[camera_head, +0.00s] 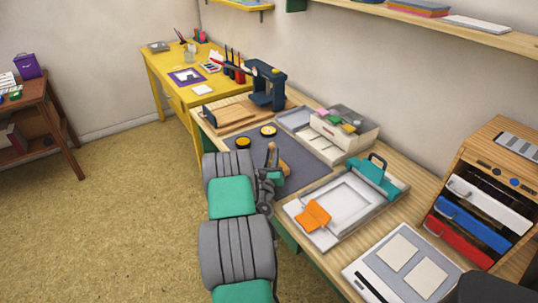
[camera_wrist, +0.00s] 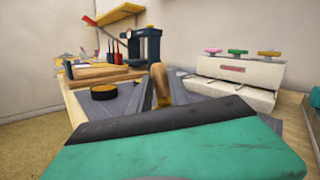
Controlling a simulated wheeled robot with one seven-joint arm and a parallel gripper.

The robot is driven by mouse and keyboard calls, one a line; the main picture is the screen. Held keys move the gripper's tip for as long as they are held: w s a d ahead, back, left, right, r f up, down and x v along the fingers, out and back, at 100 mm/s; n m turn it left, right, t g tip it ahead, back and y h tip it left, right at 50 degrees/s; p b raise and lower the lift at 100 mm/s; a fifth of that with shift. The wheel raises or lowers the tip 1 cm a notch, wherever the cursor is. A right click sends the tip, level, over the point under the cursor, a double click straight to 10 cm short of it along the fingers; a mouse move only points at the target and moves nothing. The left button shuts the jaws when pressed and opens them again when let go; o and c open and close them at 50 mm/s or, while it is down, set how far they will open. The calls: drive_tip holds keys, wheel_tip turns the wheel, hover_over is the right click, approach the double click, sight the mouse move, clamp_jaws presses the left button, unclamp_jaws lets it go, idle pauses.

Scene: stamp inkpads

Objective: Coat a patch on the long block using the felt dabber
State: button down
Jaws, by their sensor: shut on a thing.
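My gripper (camera_head: 270,178) is over the dark grey mat (camera_head: 310,165), shut on an upright wooden handle (camera_head: 272,154), which looks like the felt dabber's. In the wrist view the handle (camera_wrist: 160,86) stands between my gripper's two fingers (camera_wrist: 161,98); its lower end and any felt are hidden. A tan wooden piece (camera_head: 286,168), perhaps the long block, lies just right of my gripper, partly hidden. Whether the dabber touches it I cannot tell.
Right of the mat stand a cream box (camera_head: 345,130) with coloured stamps and a tray press (camera_head: 345,200) with a teal clamp and orange piece. A wooden board (camera_head: 230,114) and dark blue press (camera_head: 266,85) stand beyond. The mat's right part is clear.

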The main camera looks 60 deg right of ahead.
drive_tip(key=shift+s+a+b, duration=0.45)
drive_tip(key=shift+s+b, duration=0.05)
drive_tip(key=shift+s, duration=0.2)
drive_tip(key=shift+s+a+b, duration=0.5)
drive_tip(key=shift+s+b, duration=0.05)
drive_tip(key=shift+s, duration=0.2)
drive_tip(key=shift+s+a+b, duration=0.45)
drive_tip(key=shift+s+b, duration=0.05)
drive_tip(key=shift+s, duration=0.2)
drive_tip(key=shift+s+a+r, duration=0.15)
drive_tip(key=shift+s+a, duration=0.15)
drive_tip(key=shift+s, duration=0.1)
drive_tip(key=shift+r, duration=0.1)
wheel_tip(320, 180, up, 6)
drive_tip(key=p, duration=0.5)
drive_tip(key=shift+p, duration=0.35)
wheel_tip(320, 180, up, 3)
drive_tip(key=p, duration=0.3)
